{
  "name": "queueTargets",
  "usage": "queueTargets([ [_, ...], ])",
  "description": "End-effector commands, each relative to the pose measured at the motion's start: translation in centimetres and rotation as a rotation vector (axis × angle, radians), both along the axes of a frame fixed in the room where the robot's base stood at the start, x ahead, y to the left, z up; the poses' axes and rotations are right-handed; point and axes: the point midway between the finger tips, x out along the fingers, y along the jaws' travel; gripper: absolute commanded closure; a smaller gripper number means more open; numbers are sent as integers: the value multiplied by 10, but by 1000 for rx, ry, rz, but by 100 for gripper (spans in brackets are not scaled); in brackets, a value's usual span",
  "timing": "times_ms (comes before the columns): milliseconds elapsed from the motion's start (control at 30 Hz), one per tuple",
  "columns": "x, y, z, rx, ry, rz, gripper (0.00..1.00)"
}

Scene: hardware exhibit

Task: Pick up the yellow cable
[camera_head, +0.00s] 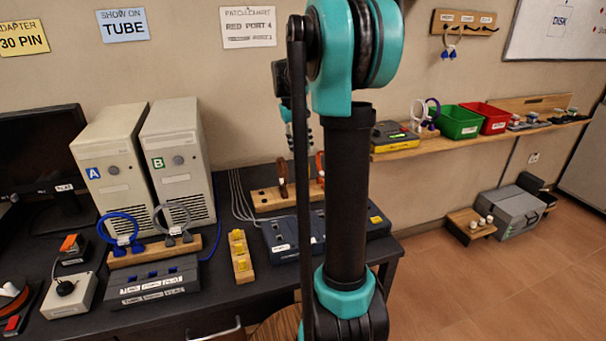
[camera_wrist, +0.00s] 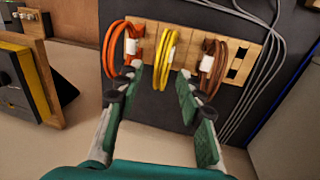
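The yellow cable (camera_wrist: 165,60) is a coiled loop with a white tie, seated in the middle of a wooden rack (camera_wrist: 150,37) in the wrist view. An orange cable (camera_wrist: 112,50) hangs to its left and a brown cable (camera_wrist: 212,66) to its right. My gripper (camera_wrist: 165,78) is open and empty, its two green-and-grey fingers spread on either side of the yellow cable's lower part. I cannot tell how far the fingertips are above it. In the head view my arm hides the yellow cable; the rack (camera_head: 268,199) shows partly to the left of the arm.
Grey wires (camera_wrist: 258,75) run down the dark table right of the rack. Computer towers A (camera_head: 115,155) and B (camera_head: 177,150) stand further left.

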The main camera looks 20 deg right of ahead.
Motion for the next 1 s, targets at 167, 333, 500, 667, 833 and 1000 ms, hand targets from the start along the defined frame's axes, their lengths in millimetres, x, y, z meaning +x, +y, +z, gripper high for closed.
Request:
queueTargets([
  [167,0,-3,-26,0,0,-1,63],
  [333,0,-7,-44,0,0,0,63],
  [500,-1,-8,-47,0,0,0,63],
  [667,-1,-8,-47,0,0,0,68],
  [833,-1,-8,-47,0,0,0,89],
  [1000,-1,-8,-47,0,0,0,100],
])
